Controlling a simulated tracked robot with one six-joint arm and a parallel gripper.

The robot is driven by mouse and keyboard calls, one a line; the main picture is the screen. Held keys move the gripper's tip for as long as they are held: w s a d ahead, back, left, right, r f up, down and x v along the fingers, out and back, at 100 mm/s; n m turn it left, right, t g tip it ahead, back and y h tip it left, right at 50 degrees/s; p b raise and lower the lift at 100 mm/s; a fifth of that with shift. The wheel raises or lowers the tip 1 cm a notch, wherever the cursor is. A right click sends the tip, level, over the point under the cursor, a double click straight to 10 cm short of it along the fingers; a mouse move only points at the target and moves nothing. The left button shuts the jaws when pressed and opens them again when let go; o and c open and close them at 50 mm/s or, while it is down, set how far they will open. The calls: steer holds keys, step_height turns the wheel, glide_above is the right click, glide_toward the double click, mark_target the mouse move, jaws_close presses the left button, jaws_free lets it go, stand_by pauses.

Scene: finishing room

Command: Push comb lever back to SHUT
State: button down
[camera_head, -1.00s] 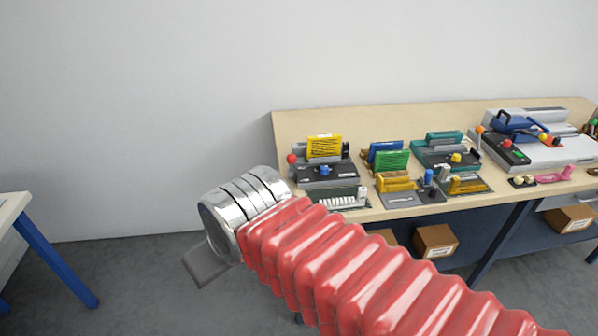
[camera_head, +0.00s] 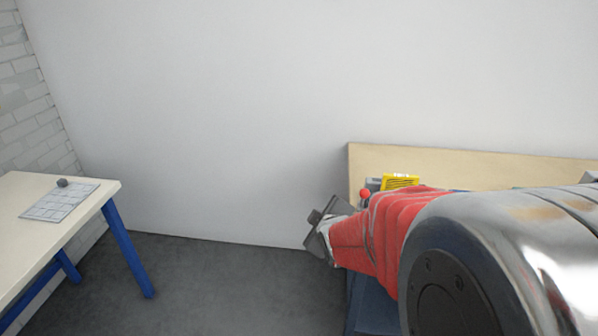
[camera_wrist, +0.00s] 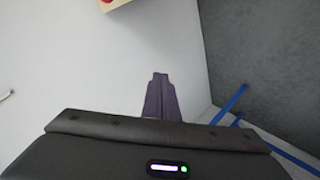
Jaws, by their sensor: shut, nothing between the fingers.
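A red ball knob (camera_head: 365,193) shows at the left end of the far bench, beside a grey machine part (camera_head: 373,184) and a yellow pad (camera_head: 400,181). I cannot tell whether this knob is on the comb lever; no SHUT mark is readable. My arm hides most of the bench top. My gripper (camera_head: 318,232) is left of the bench end, apart from the knob. In the wrist view my gripper (camera_wrist: 160,78) has its fingers together and empty, against bare wall. A bit of red (camera_wrist: 107,2) shows at the top edge there.
The bench's pale back board (camera_head: 450,163) runs along the wall to the right. A corner of pale wood (camera_wrist: 122,6) shows in the wrist view. A blue-legged table (camera_head: 95,200) with a gridded sheet (camera_head: 60,202) stands at left. The floor (camera_head: 220,285) between is clear.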

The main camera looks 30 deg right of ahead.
steer(key=s+d+f+n+t, duration=0.1)
steer(key=d+f+n+t, duration=0.1)
steer(key=d+f, duration=0.1)
steer(key=s+d+f+n+t+h, duration=0.1)
steer(key=d+f+n+t, duration=0.1)
steer(key=d, duration=0.3)
steer(key=s+d+f+n+t, duration=0.1)
steer(key=d+f+n+t, duration=0.1)
steer(key=d+f, duration=0.2)
steer(key=shift+s+d+f+n+h, duration=0.2)
steer(key=shift+s+d+n+h, duration=0.1)
steer(key=shift+s+n+h, duration=0.1)
steer(key=s+d+t+h, duration=0.1)
steer(key=s+t+h, duration=0.1)
steer(key=s, duration=0.4)
steer(key=shift+d+f+h, duration=0.3)
steer(key=shift+d, duration=0.05)
glide_toward(362, 201)
steer(key=w+d+r, duration=0.2)
steer(key=w+r, duration=0.1)
steer(key=r, duration=0.2)
steer(key=shift+a, duration=0.2)
